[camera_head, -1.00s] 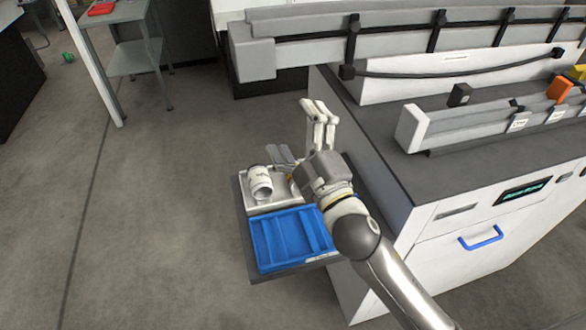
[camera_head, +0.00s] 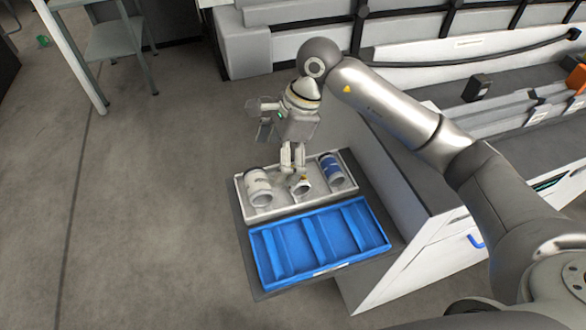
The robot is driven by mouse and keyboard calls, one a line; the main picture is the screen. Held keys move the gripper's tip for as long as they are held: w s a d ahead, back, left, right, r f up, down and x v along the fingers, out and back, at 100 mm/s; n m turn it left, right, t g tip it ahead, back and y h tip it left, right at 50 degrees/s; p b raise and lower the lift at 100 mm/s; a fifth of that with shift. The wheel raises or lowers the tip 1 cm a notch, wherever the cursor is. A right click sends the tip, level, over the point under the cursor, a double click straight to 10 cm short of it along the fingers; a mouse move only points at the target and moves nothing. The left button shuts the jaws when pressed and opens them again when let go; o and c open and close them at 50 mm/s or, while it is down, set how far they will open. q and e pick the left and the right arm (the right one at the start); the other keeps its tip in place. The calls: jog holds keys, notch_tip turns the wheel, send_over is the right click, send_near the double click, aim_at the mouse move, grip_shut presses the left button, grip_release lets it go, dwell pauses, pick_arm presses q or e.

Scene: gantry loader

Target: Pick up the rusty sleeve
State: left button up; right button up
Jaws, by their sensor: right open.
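My right gripper (camera_head: 293,168) is open and points down over the middle of a white tray (camera_head: 284,211). Its fingertips are just above or beside a small pale sleeve (camera_head: 301,188); whether they touch it I cannot tell. A brownish spot shows at the top of this small sleeve, partly hidden by the fingers, and no sleeve looks plainly rusty. A larger white sleeve (camera_head: 257,188) with a dark label lies in the tray's left part. A blue and white sleeve (camera_head: 331,170) lies in its right part. My left gripper is not in view.
An empty blue tray (camera_head: 304,225) with dividers lies in front of the white tray on the same dark shelf (camera_head: 243,238). A white machine cabinet (camera_head: 384,225) stands close on the right. The floor to the left is open.

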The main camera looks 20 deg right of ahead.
jog(key=d+h, duration=0.1)
jog(key=d, duration=0.1)
jog(key=w+d+h, duration=0.1)
jog(key=d, duration=0.1)
jog(key=w+d+h, duration=0.1)
jog(key=d, duration=0.1)
jog(key=shift+w+d, duration=0.1)
jog(key=shift+w, duration=0.1)
jog(key=f, duration=0.1)
jog(key=f+p, duration=0.1)
jog(key=f, duration=0.2)
jog(key=shift+s+a+f+p, duration=0.1)
jog(key=shift+s+a+p, duration=0.05)
jog(key=shift+a+p, duration=0.15)
jog(key=f+p, duration=0.3)
jog(key=f, duration=0.2)
jog(key=shift+a+f, duration=0.15)
jog(key=shift+a, duration=0.05)
jog(key=shift+w+f, duration=0.2)
jog(key=shift+f, duration=0.1)
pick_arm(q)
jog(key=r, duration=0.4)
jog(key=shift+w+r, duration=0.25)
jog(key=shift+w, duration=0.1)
pick_arm(e)
jog(key=shift+r, duration=0.1)
jog(key=c, duration=1.4)
